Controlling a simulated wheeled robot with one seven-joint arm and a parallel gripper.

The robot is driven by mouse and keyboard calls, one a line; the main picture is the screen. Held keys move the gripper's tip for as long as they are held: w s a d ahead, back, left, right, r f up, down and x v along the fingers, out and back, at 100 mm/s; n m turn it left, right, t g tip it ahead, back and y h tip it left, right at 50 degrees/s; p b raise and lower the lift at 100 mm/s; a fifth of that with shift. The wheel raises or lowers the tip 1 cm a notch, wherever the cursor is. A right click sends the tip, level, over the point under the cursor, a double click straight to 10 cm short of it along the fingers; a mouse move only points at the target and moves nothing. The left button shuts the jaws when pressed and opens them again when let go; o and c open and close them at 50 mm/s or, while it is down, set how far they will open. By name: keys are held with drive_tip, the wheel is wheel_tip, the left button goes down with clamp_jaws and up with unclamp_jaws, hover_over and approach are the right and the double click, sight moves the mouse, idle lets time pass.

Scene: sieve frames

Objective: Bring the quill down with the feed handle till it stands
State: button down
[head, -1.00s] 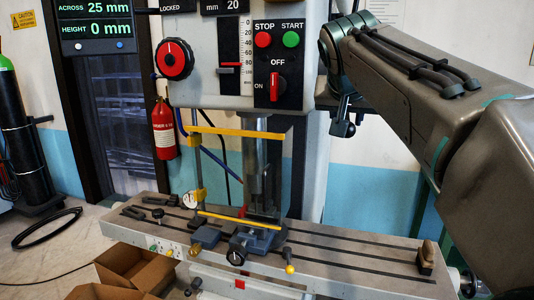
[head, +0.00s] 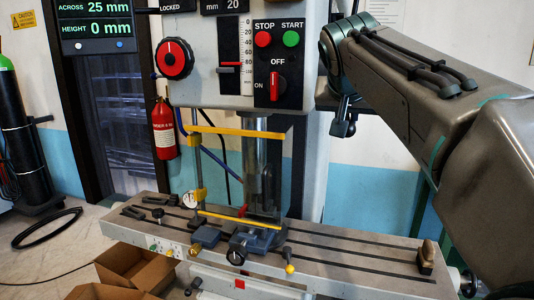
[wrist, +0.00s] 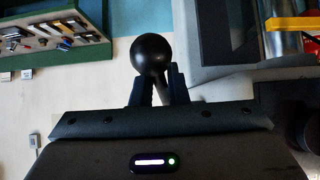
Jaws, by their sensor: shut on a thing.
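The drill-mill's quill (head: 253,165) hangs below the head as a grey metal cylinder, its lower end close above the blue vise (head: 262,238). The red depth pointer (head: 230,67) is in the lower part of its scale. In the wrist view, the feed handle's black ball knob (wrist: 150,54) is between the two fingers of my gripper (wrist: 157,88), which is shut on it. In the head view my gripper is mostly hidden behind my arm; dark rounded parts show below the arm, and I cannot tell which are handle.
A yellow guard bar (head: 237,131) crosses in front of the quill. The switch panel (head: 277,65) is left of my arm.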

drive_tip(key=shift+w+d+f+b, duration=0.15)
drive_tip(key=shift+w+f+b, duration=0.25)
drive_tip(key=shift+f, duration=0.3)
drive_tip(key=shift+w+d+f+b, duration=0.1)
drive_tip(key=shift+w+f+b, duration=0.25)
drive_tip(key=shift+f, duration=0.35)
drive_tip(key=shift+s+r, duration=0.15)
drive_tip(key=shift+r, duration=0.05)
idle(0.4)
drive_tip(key=c, duration=1.5)
unclamp_jaws()
drive_tip(key=shift+r, duration=0.1)
